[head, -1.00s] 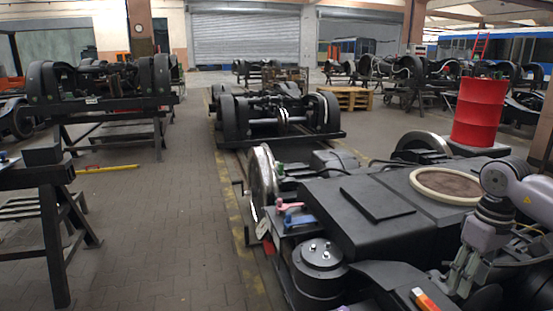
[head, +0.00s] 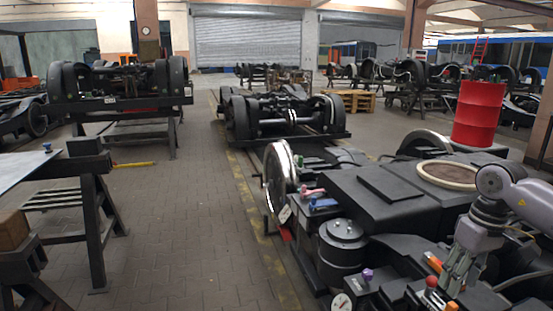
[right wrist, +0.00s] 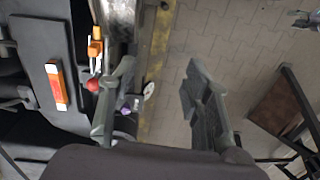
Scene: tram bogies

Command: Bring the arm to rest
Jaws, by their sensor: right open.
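My right arm enters the head view from the right edge. Its right gripper (head: 457,284) points down over the near end of a dark bogie (head: 335,210). In the right wrist view the two grey fingers (right wrist: 160,108) stand wide apart with nothing between them, brick floor showing in the gap. An orange and white block (head: 433,262) lies on the bogie close to the gripper; it also shows in the right wrist view (right wrist: 56,86). A red knob (head: 431,282) and an orange piece (head: 452,306) are beside the fingers. My left gripper is out of view.
A gauge (head: 341,302) and a purple knob (head: 368,274) sit at the bogie's near edge. A red barrel (head: 478,114) stands behind. Trestles and a sheet-topped table (head: 25,168) stand at left. The brick floor (head: 180,220) between is clear.

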